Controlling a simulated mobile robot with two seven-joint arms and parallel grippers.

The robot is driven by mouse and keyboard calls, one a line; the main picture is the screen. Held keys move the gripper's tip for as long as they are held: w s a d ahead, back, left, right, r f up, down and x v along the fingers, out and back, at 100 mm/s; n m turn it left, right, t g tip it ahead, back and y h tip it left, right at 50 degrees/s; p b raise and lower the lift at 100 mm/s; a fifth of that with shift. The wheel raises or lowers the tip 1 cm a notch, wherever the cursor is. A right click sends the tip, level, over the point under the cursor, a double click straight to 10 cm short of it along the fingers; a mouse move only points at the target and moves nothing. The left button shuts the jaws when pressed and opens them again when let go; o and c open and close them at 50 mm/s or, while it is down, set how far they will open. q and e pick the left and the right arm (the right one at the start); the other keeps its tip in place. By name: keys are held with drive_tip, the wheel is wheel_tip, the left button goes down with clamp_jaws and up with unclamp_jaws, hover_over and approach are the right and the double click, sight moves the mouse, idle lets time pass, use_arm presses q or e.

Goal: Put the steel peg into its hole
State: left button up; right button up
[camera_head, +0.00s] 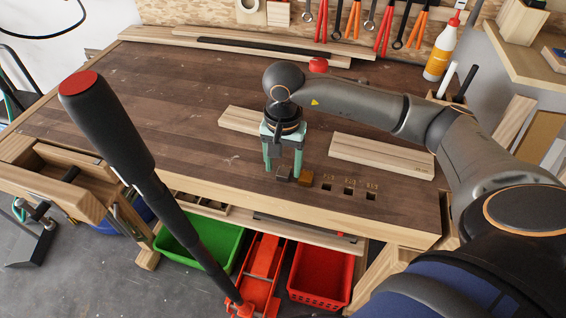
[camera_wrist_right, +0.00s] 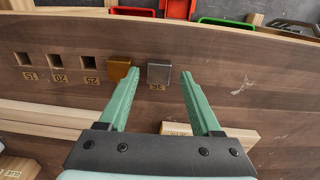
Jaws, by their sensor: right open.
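The steel peg (camera_wrist_right: 158,74) is a grey square block at the bench's front, in line with a row of square holes. It also shows in the head view (camera_head: 284,173). My right gripper (camera_head: 282,168) is open and points down over it. In the right wrist view, the green fingertips (camera_wrist_right: 158,82) lie on either side of the peg, with a gap at each side. I cannot tell how deep the peg sits. Empty square holes (camera_head: 349,191) are to its right, numbered 15, 20 and 25 in the wrist view (camera_wrist_right: 53,60). My left gripper is not in view.
A brass block (camera_head: 305,178) stands close beside the steel peg, between it and the holes; it also shows in the wrist view (camera_wrist_right: 119,68). Pale boards (camera_head: 380,156) lie behind the holes and behind my gripper. The bench's left half is mostly clear.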

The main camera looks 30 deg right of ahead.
wheel_tip(320, 180, up, 13)
drive_tip(key=shift+f, duration=0.2)
idle(0.7)
